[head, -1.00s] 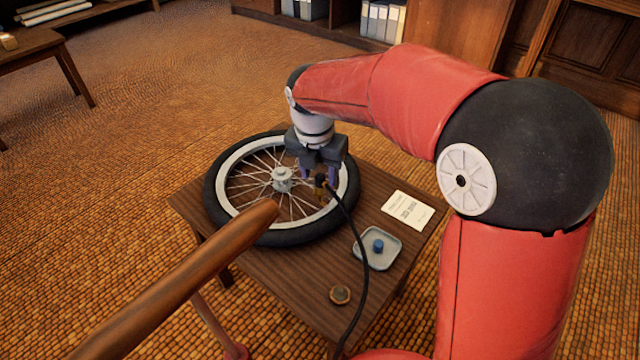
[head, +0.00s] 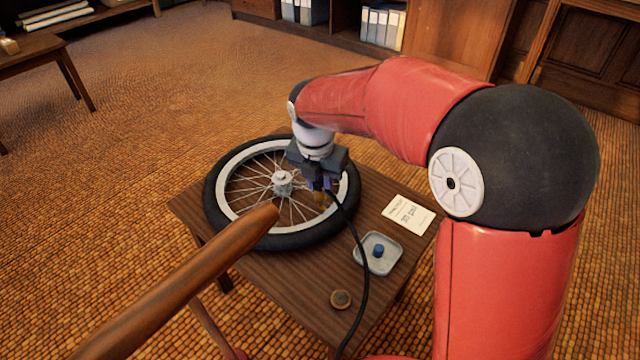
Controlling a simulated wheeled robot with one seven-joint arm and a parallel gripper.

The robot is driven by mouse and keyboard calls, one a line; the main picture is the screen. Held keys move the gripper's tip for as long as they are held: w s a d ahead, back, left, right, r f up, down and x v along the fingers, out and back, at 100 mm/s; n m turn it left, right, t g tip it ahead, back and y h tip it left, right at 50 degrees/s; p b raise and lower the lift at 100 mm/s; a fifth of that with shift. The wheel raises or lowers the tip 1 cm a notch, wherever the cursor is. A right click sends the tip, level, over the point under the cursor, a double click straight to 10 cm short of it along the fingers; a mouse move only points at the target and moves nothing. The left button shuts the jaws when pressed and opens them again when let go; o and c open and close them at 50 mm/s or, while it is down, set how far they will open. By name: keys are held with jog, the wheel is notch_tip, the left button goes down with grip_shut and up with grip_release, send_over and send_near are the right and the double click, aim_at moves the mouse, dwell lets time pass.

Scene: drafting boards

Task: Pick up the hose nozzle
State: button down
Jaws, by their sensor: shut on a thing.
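The hose nozzle (head: 319,199) is a small brass-coloured piece at the end of a black hose (head: 364,270). It shows over the right part of a wheel (head: 222,222) lying flat on a small wooden table. My gripper (head: 322,187), with dark purple fingers, is shut on the nozzle from above. The fingers and the gripper body hide much of the nozzle. I cannot tell whether the nozzle touches the wheel.
On the table (head: 292,290) are a grey tray (head: 389,262) with a blue cap (head: 378,250), a printed card (head: 408,214) and a small round brown piece (head: 340,299). A wooden bar (head: 180,285) crosses the lower left foreground.

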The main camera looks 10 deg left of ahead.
aim_at(320, 180)
jog(key=shift+r, duration=0.15)
notch_tip(320, 180, up, 20)
jog(key=p, duration=0.3)
jog(key=shift+p, duration=0.4)
jog(key=shift+r+p, duration=0.8)
jog(key=shift+p, duration=0.4)
jog(key=shift+r, duration=0.1)
jog(key=s+d+b, duration=0.3)
jog(key=s, duration=0.7)
jog(key=s+d+b, duration=0.3)
jog(key=s+d, duration=0.1)
jog(key=s, duration=0.6)
jog(key=shift+s, duration=0.2)
dwell(0.3)
